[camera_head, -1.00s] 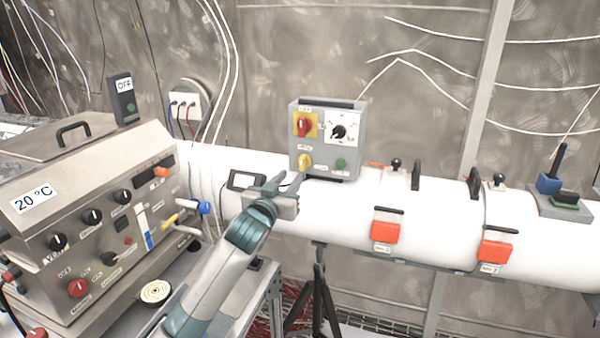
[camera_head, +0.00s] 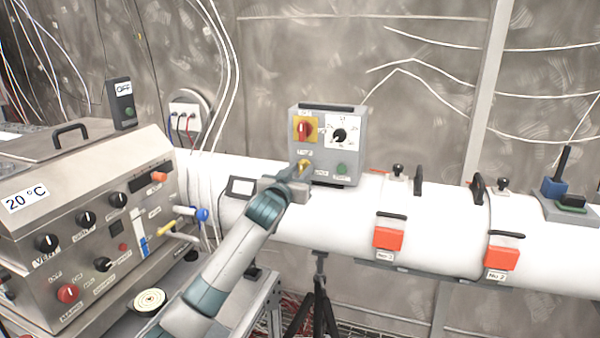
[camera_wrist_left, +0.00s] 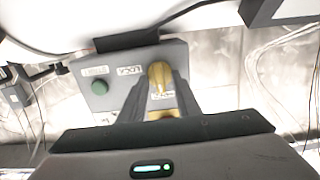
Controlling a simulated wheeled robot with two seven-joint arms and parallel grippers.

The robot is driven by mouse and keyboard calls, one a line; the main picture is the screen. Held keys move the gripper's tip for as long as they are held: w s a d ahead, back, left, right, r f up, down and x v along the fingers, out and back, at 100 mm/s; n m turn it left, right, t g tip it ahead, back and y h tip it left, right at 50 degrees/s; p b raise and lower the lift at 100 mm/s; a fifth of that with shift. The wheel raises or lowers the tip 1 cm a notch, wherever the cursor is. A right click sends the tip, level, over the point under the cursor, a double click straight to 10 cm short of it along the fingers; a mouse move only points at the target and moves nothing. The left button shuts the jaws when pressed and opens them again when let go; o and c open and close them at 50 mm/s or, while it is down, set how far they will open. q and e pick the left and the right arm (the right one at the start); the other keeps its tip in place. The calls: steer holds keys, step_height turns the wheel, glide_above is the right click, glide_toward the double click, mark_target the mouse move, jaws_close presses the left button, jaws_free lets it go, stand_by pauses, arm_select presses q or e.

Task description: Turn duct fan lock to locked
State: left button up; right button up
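The grey control box (camera_head: 347,166) stands on the white duct. Its small yellow lock knob (camera_head: 304,165) is at the lower left of the face, partly hidden by my left gripper (camera_head: 297,171). In the left wrist view the yellow knob (camera_wrist_left: 160,75) lies between the two dark fingers of my left gripper (camera_wrist_left: 160,88). The fingers stand apart on either side of it, with part of a label showing between them. I cannot tell whether either finger touches the knob. My right gripper is not in view.
The box also carries a red knob (camera_head: 304,128) on a yellow plate, a black dial (camera_head: 340,135) and a green button (camera_head: 342,169). A small display (camera_head: 241,187) sits on the duct (camera_head: 340,222) at left. A steel console (camera_head: 90,230) stands left of my arm.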

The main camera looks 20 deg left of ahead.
arm_select(q)
jaws_close()
